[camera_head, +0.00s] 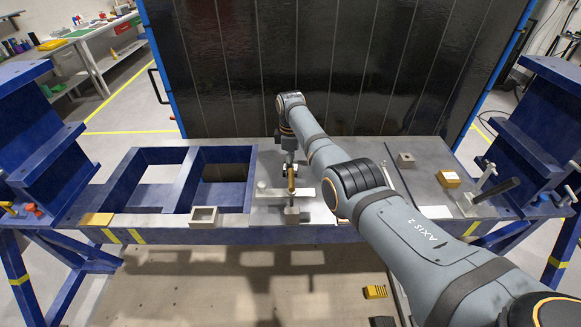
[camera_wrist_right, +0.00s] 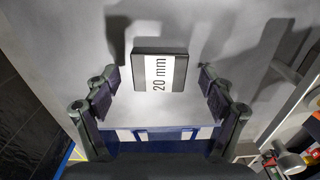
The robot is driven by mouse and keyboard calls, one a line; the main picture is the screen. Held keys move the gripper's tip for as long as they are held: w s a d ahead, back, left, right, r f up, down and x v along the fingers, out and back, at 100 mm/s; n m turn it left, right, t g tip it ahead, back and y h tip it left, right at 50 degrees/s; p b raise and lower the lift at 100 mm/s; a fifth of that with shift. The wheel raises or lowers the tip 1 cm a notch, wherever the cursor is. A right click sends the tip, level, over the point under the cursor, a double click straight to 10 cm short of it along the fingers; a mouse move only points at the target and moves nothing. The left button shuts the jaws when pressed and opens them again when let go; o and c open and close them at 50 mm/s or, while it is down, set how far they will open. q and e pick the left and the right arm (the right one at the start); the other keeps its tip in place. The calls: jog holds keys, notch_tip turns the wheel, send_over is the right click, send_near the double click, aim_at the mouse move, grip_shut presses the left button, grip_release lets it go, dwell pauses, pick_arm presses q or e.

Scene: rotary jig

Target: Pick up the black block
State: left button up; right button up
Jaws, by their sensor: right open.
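The black block (camera_wrist_right: 178,72) shows in the right wrist view as a dark square with a white strip reading "20 mm". It sits against a grey surface, in the gap ahead of my right gripper (camera_wrist_right: 159,96). The two fingers are spread wide, one on each side of the block, with clear space between each finger and the block. In the head view my right gripper (camera_head: 289,164) points down over the grey plate of the bench; I cannot make out the black block there. My left gripper is in neither view.
A brass-coloured upright piece and a pale bar (camera_head: 308,192) are close to my right gripper. A hollow grey block (camera_head: 204,216) and a yellow block (camera_head: 97,219) lie on the front beam. A clamp with a black handle (camera_head: 495,190) stands at the right. Blue frames flank the bench.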

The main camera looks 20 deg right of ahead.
jog(key=shift+f, duration=0.15)
jog(key=shift+c, duration=0.4)
jog(key=c, duration=1.4)
jog(key=shift+c, duration=1.1)
jog(key=shift+w+r, duration=0.1)
jog(key=shift+r, duration=0.1)
